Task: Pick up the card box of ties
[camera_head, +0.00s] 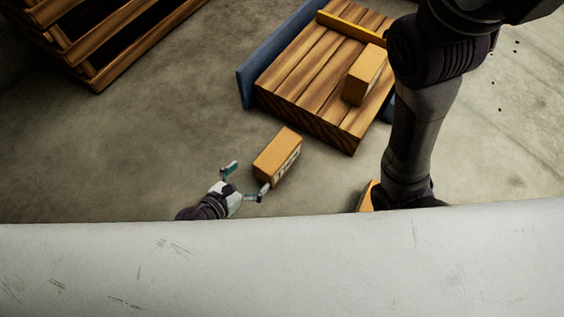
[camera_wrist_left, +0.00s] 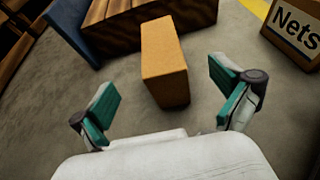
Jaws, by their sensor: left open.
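A brown card box (camera_head: 274,153) lies on the concrete floor, with a printed label on its side that is too small to read. I cannot tell whether it is the box of ties. My left gripper (camera_head: 248,179) is open and empty, just short of this box's near end. In the left wrist view the box (camera_wrist_left: 164,62) stands ahead, between the lines of the two spread teal-padded fingers (camera_wrist_left: 164,86), apart from them. My right arm comes down at the right of the head view; its gripper is hidden.
A wooden platform (camera_head: 302,78) with a blue edge board (camera_head: 246,86) holds another card box (camera_head: 362,77). A box marked "Nets" (camera_wrist_left: 292,30) stands at right. Part of a box (camera_head: 365,197) shows beside my right arm. A slatted wooden crate (camera_head: 105,70) is upper left.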

